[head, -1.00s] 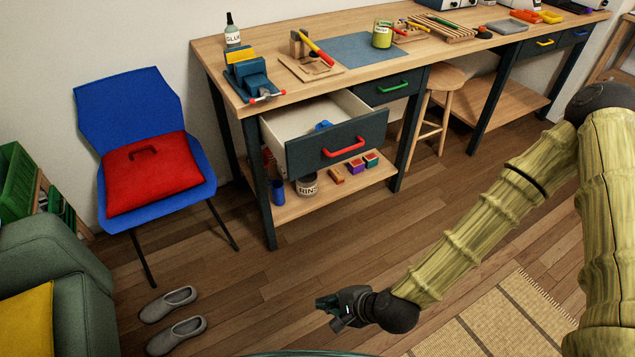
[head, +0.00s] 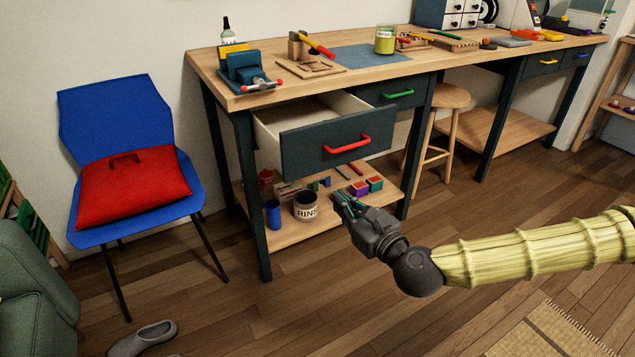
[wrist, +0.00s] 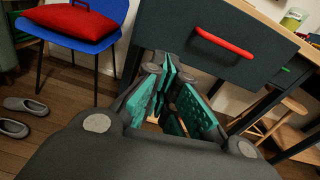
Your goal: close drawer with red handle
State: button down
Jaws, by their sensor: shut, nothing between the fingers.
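The drawer with the red handle has a dark front (head: 300,152) and stands pulled out from under the left part of the wooden workbench (head: 330,80). Its red handle (head: 347,145) runs across the front. My gripper (head: 343,198) is shut and empty, below the handle and in front of the lower shelf, apart from the drawer. In the wrist view the drawer front (wrist: 240,50) and red handle (wrist: 223,43) are at the top, beyond the teal fingers (wrist: 172,100). Most of the drawer's inside is hidden behind its front.
A lower shelf (head: 285,232) holds a rinse pot (head: 306,207), a blue cup (head: 273,214) and small blocks. A blue chair (head: 105,115) with a red cushion (head: 130,185) stands left. A stool (head: 445,98) stands right of the drawer.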

aim_at(312, 159)
jog(key=shift+m+t, duration=0.5)
jog(key=shift+m, duration=0.1)
jog(key=b+x, duration=0.1)
jog(key=x, duration=0.3)
jog(key=d+b+x, duration=0.1)
jog(key=x, duration=0.3)
jog(key=w+r+b+x, duration=0.1)
jog(key=x, duration=0.4)
jog(key=shift+d+b, duration=0.3)
jog(key=shift+b, duration=0.1)
jog(key=shift+w+a+r, duration=0.1)
jog(key=shift+w+a, duration=0.25)
jog(key=shift+w, duration=0.15)
jog(key=shift+w, duration=0.1)
